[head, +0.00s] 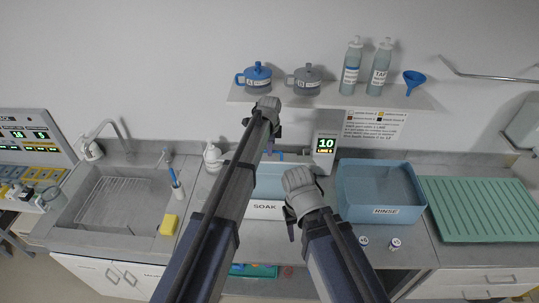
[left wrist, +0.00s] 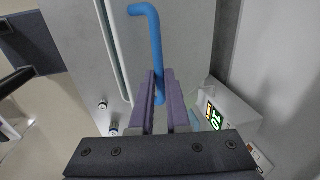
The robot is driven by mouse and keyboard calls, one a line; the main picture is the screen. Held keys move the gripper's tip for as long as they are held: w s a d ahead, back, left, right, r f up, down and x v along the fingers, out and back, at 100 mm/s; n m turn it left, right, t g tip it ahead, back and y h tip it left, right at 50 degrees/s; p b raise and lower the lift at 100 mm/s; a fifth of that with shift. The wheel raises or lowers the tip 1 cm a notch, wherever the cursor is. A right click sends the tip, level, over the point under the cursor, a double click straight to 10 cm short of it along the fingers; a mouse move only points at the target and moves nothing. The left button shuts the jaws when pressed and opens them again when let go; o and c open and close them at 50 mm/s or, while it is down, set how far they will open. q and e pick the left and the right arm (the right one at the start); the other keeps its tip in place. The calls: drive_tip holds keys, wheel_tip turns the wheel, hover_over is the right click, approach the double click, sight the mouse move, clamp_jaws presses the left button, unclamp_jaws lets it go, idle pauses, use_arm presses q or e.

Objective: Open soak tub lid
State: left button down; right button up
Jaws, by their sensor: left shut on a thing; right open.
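The soak tub (head: 265,211), with a white SOAK label on its front, stands on the counter in the middle, partly covered by my arms. A blue bent handle (left wrist: 152,40) shows in the left wrist view above a broad grey surface. My left gripper (left wrist: 160,100) is shut on this handle, its purple fingers on either side of the rod. In the head view my left gripper (head: 275,133) is over the tub's back part. My right gripper (head: 291,230) is open near the tub's front right; its fingers are mostly hidden. How far the lid is raised cannot be told.
A blue rinse tub (head: 380,211) and a green ridged drainboard (head: 478,208) stand to the right. A timer (head: 325,146) reading 10 is behind. The sink (head: 115,205) and yellow sponge (head: 168,224) are left. A shelf (head: 330,98) with cups and bottles hangs above. Two small vials (head: 394,243) are in front.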

use_arm(q)
drive_tip(key=shift+w+r, duration=0.2)
drive_tip(key=shift+w, duration=0.45)
